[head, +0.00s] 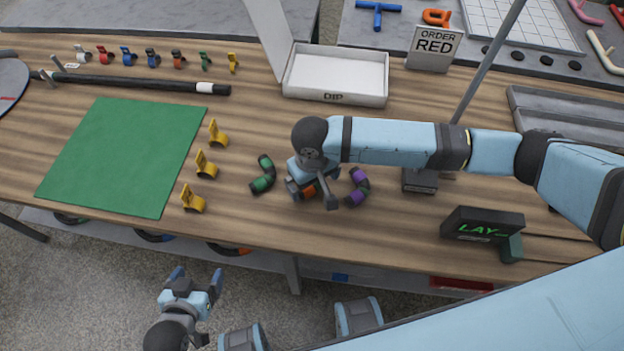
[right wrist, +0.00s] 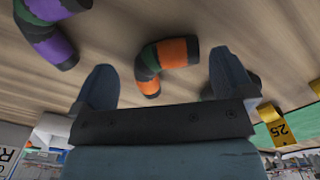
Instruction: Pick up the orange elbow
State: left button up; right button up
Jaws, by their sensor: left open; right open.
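The orange elbow (right wrist: 178,52) is a short bent hose piece with dark and green bands, lying on the wooden table. In the head view my right gripper mostly hides it, and only a bit of orange (head: 309,191) shows. My right gripper (head: 314,193) is open just above it. In the right wrist view the elbow shows beyond and between the two spread fingers (right wrist: 163,64), not gripped; whether a finger touches it I cannot tell. My left gripper (head: 194,282) is open and empty in front of the table's near edge.
A green elbow (head: 263,175) lies left of the orange one and a purple elbow (head: 358,187) lies right, both close. Yellow clips (head: 206,163) line the green mat (head: 125,155). A white DIP tray (head: 335,75) stands behind; a black LAY box (head: 482,224) stands right.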

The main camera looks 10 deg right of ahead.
notch_tip(320, 180, down, 2)
jog(key=shift+f, duration=0.1)
jog(key=c, duration=0.7)
jog(key=shift+c, duration=0.2)
